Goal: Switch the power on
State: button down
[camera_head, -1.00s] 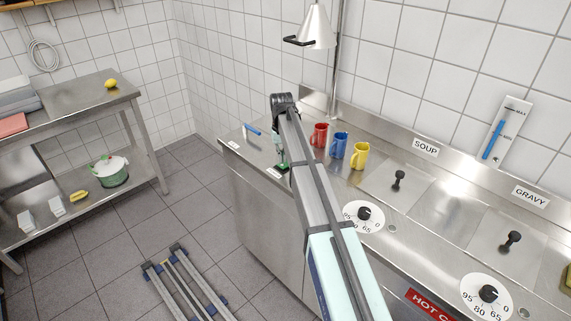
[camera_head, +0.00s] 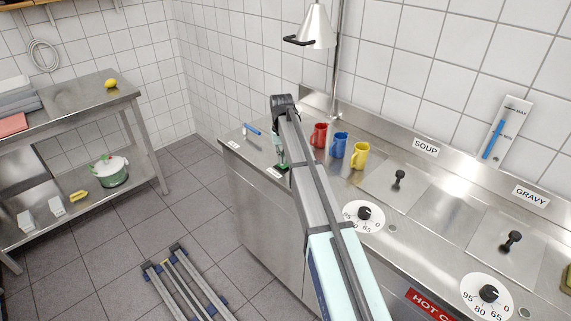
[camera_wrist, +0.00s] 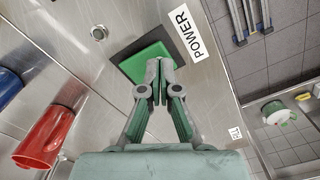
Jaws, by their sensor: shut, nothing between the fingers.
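The power switch (camera_wrist: 146,62) is a green rocker in a black frame, set in the steel counter beside a white POWER label (camera_wrist: 186,33). My gripper (camera_wrist: 160,66) is shut and empty. Its fingertips overlap the edge of the green rocker in the wrist view and hide part of it. I cannot tell whether they touch it or which way the rocker is tipped. In the head view the green switch (camera_head: 283,168) shows small at the counter's front edge, just below my gripper, largely hidden.
A lamp (camera_head: 316,28) hangs behind. Dials (camera_head: 364,215) and lidded wells lie further right. A blue-tipped item (camera_head: 252,130) lies left on the counter.

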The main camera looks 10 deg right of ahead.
aim_at(282, 165)
jog(key=shift+f, duration=0.9)
dwell(0.3)
jog(key=shift+r+p, duration=1.7)
jog(key=shift+r, duration=1.9)
jog(key=s+a+f+n+b, duration=0.15)
jog(key=s+a+f, duration=0.25)
jog(key=a+f, duration=0.65)
jog(key=s+d+f+g, duration=0.1)
jog(key=s+d+f, duration=0.2)
jog(key=s+f, duration=0.7)
jog(key=s+d+f+g, duration=0.1)
jog(key=s+d+f, duration=0.2)
jog(key=s+f, duration=0.65)
jog(key=s+d+f+m+g, duration=0.1)
jog(key=s+f, duration=0.5)
jog(key=s, duration=0.4)
jog(key=s+d+f+g, duration=0.1)
jog(key=s+d+f, duration=0.1)
jog(key=s+f, duration=0.65)
jog(key=s+g, duration=0.1)
jog(key=s, duration=1)
jog(key=s+d+f+m+g+b, duration=0.1)
jog(key=s, duration=1)
jog(key=shift+s+d+f+g, duration=0.25)
jog(key=shift+s+g, duration=0.15)
